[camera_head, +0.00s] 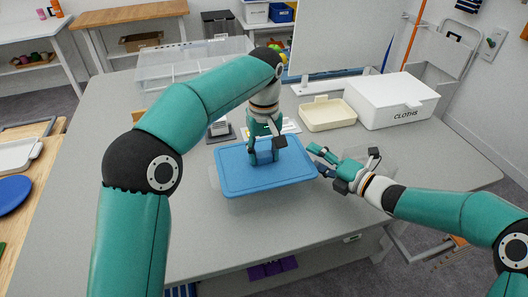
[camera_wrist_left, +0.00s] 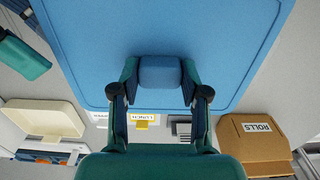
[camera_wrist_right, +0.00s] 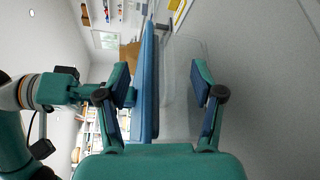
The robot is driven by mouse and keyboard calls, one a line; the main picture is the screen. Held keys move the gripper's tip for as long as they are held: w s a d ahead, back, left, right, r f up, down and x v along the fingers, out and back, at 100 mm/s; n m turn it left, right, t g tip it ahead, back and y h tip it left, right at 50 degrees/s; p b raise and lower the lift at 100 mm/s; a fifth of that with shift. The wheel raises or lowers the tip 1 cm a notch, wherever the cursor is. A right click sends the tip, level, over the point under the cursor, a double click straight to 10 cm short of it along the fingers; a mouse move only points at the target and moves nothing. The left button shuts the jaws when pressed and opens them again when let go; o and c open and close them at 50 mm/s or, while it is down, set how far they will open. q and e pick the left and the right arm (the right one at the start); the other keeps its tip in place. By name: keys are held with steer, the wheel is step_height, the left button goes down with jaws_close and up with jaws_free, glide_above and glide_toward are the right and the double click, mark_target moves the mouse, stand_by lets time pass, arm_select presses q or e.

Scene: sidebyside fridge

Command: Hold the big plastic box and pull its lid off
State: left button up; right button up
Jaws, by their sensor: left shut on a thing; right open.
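The big plastic box (camera_head: 257,204) is clear and stands on the grey table. Its blue lid (camera_head: 240,181) lies on top of it and covers most of it. My left gripper (camera_head: 264,157) comes down from above and is shut on the raised blue handle (camera_wrist_left: 160,72) in the middle of the lid. My right gripper (camera_head: 318,160) is open at the right side of the box. In the right wrist view its fingers (camera_wrist_right: 160,85) stand apart, with the edge of the blue lid (camera_wrist_right: 149,80) and the clear box wall (camera_wrist_right: 180,90) between them.
A white box marked CLOTHS (camera_head: 400,108) and a cream tray (camera_head: 327,116) stand at the back right. A large clear organiser (camera_head: 175,68) is at the back left. The left wrist view shows a brown ROLLS box (camera_wrist_left: 250,150). The table front left is clear.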

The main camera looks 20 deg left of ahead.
steer(key=shift+x, duration=0.95)
steer(key=shift+c, duration=0.3)
steer(key=shift+d, duration=0.1)
jaws_close()
steer(key=shift+f, duration=0.1)
steer(key=shift+f, duration=0.1)
steer(key=shift+o, duration=0.3)
jaws_free()
steer(key=shift+r+v, duration=0.2)
steer(key=shift+v, duration=0.75)
